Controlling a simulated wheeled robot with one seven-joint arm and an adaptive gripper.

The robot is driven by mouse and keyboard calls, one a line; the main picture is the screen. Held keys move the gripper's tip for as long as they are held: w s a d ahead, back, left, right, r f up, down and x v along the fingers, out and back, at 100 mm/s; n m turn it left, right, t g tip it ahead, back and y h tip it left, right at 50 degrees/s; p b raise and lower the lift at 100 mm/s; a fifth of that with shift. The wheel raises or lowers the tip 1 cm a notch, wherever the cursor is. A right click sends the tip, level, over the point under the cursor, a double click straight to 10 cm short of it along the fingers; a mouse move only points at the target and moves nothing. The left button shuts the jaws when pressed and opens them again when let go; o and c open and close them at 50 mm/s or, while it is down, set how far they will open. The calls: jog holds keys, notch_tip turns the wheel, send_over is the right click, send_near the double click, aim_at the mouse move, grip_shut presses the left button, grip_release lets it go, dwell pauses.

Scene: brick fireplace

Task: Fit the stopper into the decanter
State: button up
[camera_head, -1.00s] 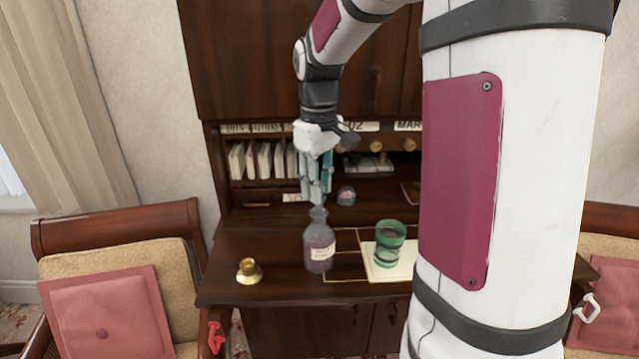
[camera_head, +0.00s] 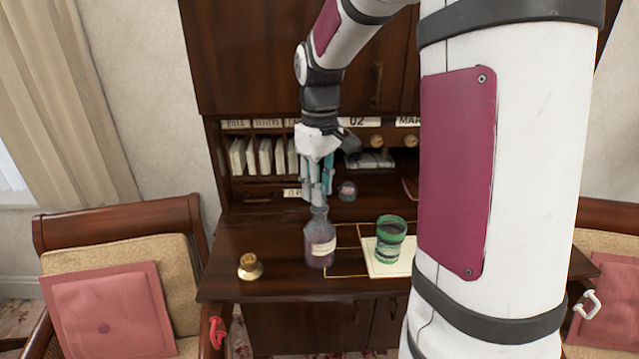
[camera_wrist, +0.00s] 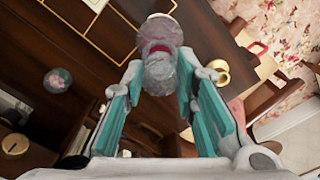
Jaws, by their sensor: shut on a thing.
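The decanter (camera_head: 320,243) is a purplish glass bottle with a pale label, standing on the desk near its front. My gripper (camera_head: 318,201) is directly above the decanter's neck, pointing down. In the wrist view, my gripper (camera_wrist: 163,88) is shut on the stopper (camera_wrist: 160,72), a greyish, faceted glass knob between the fingertips. The decanter (camera_wrist: 158,32) shows just beyond the stopper there. The stopper is hard to make out in the head view. Its lower end and the decanter's mouth are hidden, so I cannot tell whether they touch.
A brass piece (camera_head: 250,267) stands left of the decanter. A green glass (camera_head: 390,240) stands on a cream sheet (camera_head: 378,270) to the right. A glass paperweight (camera_head: 347,191) lies behind, before the pigeonholes. Chairs flank the desk (camera_head: 285,285).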

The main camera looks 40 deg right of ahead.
jog(key=shift+f, duration=0.95)
jog(key=o, duration=1.1)
jog(key=shift+c, duration=0.2)
notch_tip(320, 180, up, 12)
jog(key=shift+r, duration=0.1)
jog(key=shift+a, duration=0.1)
